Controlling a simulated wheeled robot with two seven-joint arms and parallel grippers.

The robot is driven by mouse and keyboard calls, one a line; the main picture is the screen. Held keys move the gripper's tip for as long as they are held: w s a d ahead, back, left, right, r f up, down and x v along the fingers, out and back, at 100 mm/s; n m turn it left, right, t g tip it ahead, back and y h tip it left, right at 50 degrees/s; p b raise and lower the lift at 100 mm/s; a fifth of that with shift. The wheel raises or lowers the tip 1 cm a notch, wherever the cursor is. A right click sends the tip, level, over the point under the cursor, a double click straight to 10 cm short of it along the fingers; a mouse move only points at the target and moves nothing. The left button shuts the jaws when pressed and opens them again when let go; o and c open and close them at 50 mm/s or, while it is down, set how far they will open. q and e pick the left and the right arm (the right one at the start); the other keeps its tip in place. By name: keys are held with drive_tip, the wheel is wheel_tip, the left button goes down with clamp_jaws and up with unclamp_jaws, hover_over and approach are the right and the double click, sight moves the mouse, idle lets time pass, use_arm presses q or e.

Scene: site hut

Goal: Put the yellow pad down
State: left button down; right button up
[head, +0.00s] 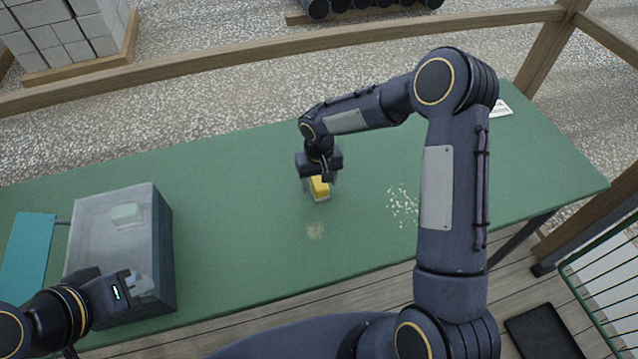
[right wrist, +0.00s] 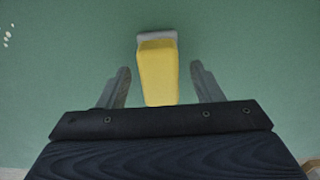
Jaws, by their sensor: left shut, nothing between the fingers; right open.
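The yellow pad (head: 319,187) is on the green table (head: 250,260), with a grey layer showing at its edge. It also shows in the right wrist view (right wrist: 158,75), between the spread fingers with a gap on each side. My right gripper (head: 321,180) is open right over the pad; its fingers (right wrist: 164,88) do not touch the pad's sides. My left gripper (head: 140,287) is shut and empty, by the front of the clear-topped box at the left.
The grey box (head: 165,250) with a see-through top stands at the left, with a pale item visible in it. A teal sheet (head: 28,255) lies left of it.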

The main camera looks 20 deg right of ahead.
drive_tip(key=shift+f, duration=0.4)
drive_tip(key=shift+c, duration=0.3)
drive_tip(key=c, duration=1)
drive_tip(key=shift+r, duration=0.1)
